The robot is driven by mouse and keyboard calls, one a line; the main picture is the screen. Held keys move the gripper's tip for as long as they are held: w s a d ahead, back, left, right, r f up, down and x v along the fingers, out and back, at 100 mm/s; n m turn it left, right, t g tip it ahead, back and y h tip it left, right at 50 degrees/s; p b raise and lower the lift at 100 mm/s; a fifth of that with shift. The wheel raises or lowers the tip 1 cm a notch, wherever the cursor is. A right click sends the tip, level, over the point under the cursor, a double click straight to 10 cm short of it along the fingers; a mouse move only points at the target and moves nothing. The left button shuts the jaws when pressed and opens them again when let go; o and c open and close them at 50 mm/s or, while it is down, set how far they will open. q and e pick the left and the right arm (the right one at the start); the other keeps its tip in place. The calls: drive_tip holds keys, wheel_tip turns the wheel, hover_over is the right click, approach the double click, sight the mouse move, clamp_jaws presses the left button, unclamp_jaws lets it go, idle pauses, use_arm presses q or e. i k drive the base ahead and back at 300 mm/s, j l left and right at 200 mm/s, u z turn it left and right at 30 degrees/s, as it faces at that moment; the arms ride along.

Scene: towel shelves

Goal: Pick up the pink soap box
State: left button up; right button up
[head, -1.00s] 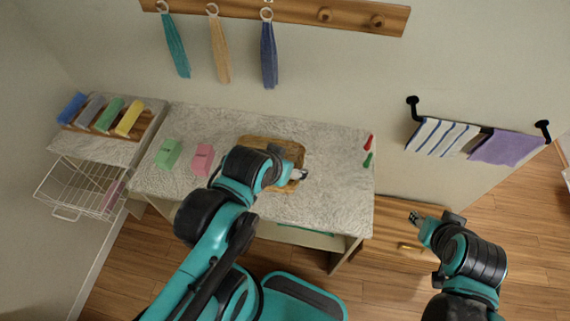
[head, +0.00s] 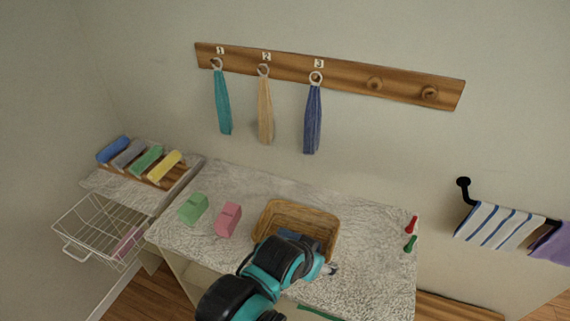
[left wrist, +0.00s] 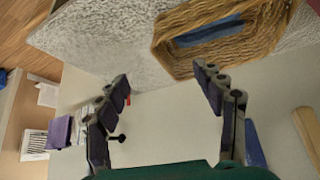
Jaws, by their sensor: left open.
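The pink soap box (head: 228,220) stands on the speckled counter (head: 180,237), between a green box (head: 193,208) and a wicker basket (head: 329,225). My left gripper (head: 331,269) is over the counter at the basket's front right, to the right of the pink box and apart from it. In the left wrist view the left gripper (left wrist: 165,85) has its fingers spread wide with nothing between them. The wicker basket (left wrist: 165,32) with something blue inside shows beyond the fingers. The pink box is not visible in the left wrist view. My right gripper is out of the head view.
Rolled towels (head: 148,160) in several colours lie on a rack at the left, above a wire basket (head: 80,229) holding something pink. Red (head: 412,225) and green (head: 410,244) small items stand at the counter's right. Towels hang from a wall rail (head: 340,78).

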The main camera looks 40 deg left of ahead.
sight(224, 226)
drive_tip(key=u, duration=1.8)
drive_tip(key=i+j+z, duration=0.75)
drive_tip(key=j, duration=0.3)
